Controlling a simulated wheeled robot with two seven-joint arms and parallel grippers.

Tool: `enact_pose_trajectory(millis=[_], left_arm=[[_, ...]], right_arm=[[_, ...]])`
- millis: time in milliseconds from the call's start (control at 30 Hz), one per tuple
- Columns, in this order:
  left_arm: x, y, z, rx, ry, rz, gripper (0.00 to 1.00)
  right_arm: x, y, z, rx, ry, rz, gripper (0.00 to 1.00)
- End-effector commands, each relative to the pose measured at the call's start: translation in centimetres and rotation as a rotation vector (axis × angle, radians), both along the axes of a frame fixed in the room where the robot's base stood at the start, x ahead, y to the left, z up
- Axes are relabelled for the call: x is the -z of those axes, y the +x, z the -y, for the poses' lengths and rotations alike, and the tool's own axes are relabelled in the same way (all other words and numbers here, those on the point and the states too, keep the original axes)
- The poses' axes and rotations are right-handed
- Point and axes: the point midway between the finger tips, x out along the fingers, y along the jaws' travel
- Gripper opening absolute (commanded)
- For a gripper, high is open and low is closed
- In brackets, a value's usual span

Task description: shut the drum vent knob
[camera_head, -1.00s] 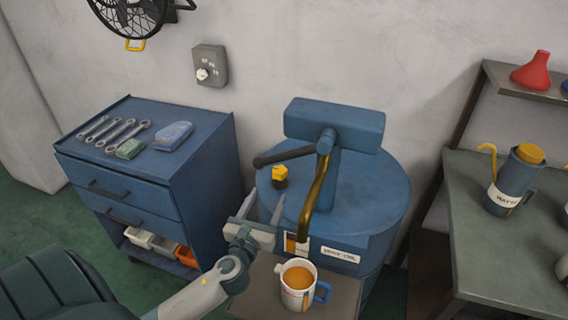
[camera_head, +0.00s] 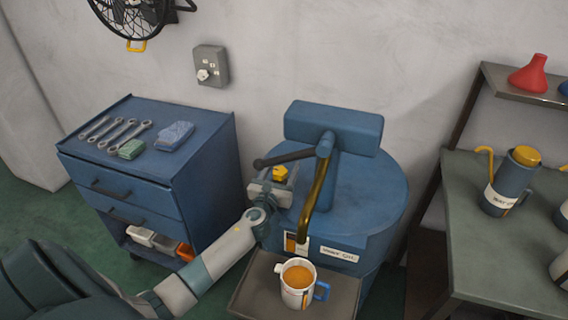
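The drum vent knob (camera_head: 280,173) is a small yellow knob on top of the blue drum (camera_head: 375,190), at its left side. My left gripper (camera_head: 279,177) has come in from the lower left and is at the knob. Its fingers look spread, one on each side of the knob; whether they touch it I cannot tell. The gripper hides the knob's lower part and base. My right gripper is not in view.
A dark pump handle (camera_head: 285,157) reaches left just behind the knob. A brass spout (camera_head: 315,200) hangs right of the gripper, above a mug (camera_head: 297,296) of amber liquid on a tray (camera_head: 343,292). A blue tool cabinet (camera_head: 205,160) stands left.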

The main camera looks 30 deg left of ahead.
Motion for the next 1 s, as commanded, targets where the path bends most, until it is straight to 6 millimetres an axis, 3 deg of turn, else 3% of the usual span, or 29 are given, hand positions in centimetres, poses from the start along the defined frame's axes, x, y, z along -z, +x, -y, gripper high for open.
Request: enact_pose_trajectory(millis=[200, 500, 533, 700, 1000], left_arm=[[-0.02, 1.39, -0.43, -0.001, 0.000, 0.000, 0.58], [-0.01, 1.49, -0.45, 0.000, 0.000, 0.000, 0.58], [-0.01, 1.49, -0.45, 0.000, 0.000, 0.000, 0.55], [0.00, 1.48, -0.45, 0.000, 0.000, 0.000, 0.16], [0.03, 1.49, -0.39, 0.016, 0.002, -0.001, 0.16]], right_arm=[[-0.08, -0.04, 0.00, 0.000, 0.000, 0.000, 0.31], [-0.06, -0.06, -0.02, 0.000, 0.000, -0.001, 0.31], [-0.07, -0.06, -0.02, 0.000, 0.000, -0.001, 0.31], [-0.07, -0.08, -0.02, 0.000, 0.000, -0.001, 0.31], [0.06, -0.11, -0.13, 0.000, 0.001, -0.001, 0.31]])
